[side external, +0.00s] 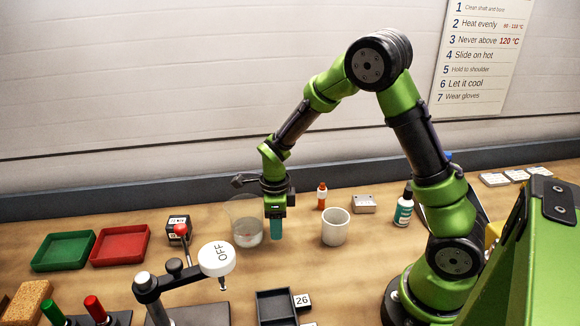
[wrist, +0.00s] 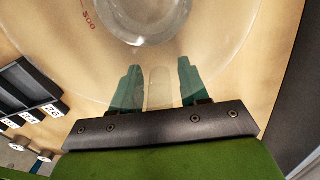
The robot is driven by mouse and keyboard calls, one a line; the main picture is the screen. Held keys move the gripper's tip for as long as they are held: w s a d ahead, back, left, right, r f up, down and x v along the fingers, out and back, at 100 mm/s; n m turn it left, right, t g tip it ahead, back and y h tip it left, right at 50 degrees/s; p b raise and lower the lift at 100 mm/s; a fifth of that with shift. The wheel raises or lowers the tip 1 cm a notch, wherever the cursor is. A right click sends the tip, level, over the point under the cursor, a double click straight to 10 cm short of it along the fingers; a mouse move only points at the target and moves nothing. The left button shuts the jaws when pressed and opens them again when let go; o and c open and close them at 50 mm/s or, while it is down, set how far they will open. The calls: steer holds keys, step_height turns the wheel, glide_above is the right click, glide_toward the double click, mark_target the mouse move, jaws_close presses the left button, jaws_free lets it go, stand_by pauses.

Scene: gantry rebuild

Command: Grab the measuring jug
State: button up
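The measuring jug (side external: 247,222) is clear and stands upright on the bench, just left of my gripper in the side view. In the wrist view the jug (wrist: 140,28) fills the top, with a red 500 mark on its wall. My gripper (side external: 276,231) points down with teal fingers close beside the jug. In the wrist view my gripper (wrist: 160,88) is open, and a pale see-through upright strip, apparently the jug's handle, lies between the fingers with a gap on both sides. Whether a finger touches the jug is unclear.
A white cup (side external: 335,229) stands close to the right of my gripper. A small orange bottle (side external: 322,196) is behind. A white OFF knob (side external: 217,258) on an arm is in front left. Red (side external: 121,245) and green (side external: 63,251) trays lie left; a black bin (side external: 276,306) is in front.

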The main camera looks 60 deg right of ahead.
jaws_close()
steer(key=shift+r, duration=0.25)
